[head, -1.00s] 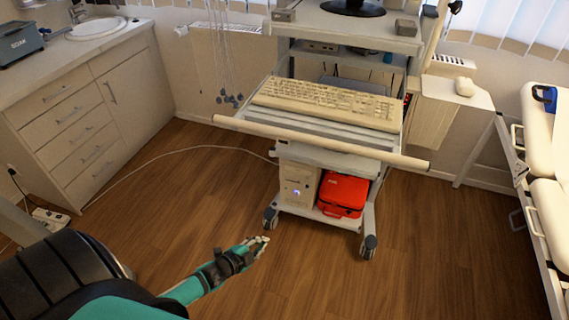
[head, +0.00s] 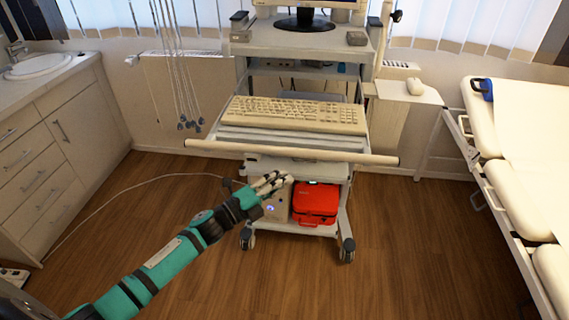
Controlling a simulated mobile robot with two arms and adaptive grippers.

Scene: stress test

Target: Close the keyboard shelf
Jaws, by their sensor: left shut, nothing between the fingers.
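The keyboard shelf (head: 240,133) is pulled out from the cart toward me. A beige keyboard (head: 296,114) lies on it. A long pale handle bar (head: 330,155) runs along the shelf's front edge. My left gripper (head: 276,181) is shut and empty. In the picture it sits just below the handle bar, left of centre, in front of the computer tower; I cannot tell its exact distance from the bar. My right gripper is not in view.
The cart's lower shelf holds a computer tower (head: 279,204) and a red case (head: 316,202). A monitor stands on the cart's top (head: 290,41). A drawer cabinet (head: 62,150) is at left, an examination bed (head: 515,150) at right. The floor (head: 400,250) before the cart is clear.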

